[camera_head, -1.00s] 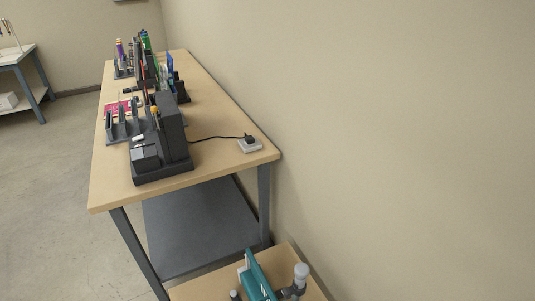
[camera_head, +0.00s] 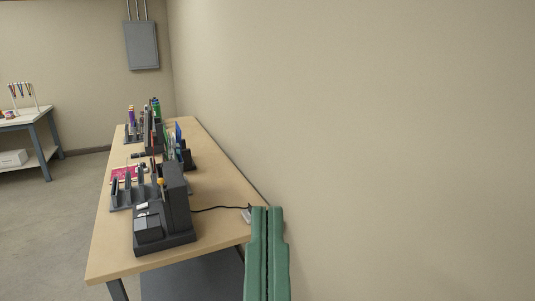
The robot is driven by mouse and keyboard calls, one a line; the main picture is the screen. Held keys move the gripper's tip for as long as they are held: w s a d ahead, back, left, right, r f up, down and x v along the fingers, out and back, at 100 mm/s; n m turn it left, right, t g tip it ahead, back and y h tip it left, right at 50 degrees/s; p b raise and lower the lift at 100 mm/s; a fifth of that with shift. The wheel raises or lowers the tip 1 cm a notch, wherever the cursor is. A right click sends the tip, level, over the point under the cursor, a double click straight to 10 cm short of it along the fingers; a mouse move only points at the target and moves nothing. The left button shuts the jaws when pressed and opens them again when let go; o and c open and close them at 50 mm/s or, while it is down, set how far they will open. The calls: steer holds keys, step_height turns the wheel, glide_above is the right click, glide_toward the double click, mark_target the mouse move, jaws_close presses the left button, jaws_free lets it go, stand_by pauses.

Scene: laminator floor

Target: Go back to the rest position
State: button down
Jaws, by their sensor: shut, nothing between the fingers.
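My gripper (camera_head: 267,212) rises from the bottom edge, right of centre. It shows as two long green fingers lying side by side with a thin dark seam between them. They are shut, with nothing seen between them. The fingers point up and stand in front of the wall and the right front corner of the workbench (camera_head: 115,250). The rest of my arm is out of view below.
A dark grey machine (camera_head: 175,205) stands on the workbench, its cord running to a pale socket block (camera_head: 246,215) partly behind my gripper. Racks with tools and bottles (camera_head: 150,115) stand farther back. A plain wall (camera_head: 400,130) fills the right. Open floor (camera_head: 45,230) lies left.

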step_height(320, 180, up, 34)
steer(key=p, duration=2.8)
steer(key=shift+w+f, duration=0.2)
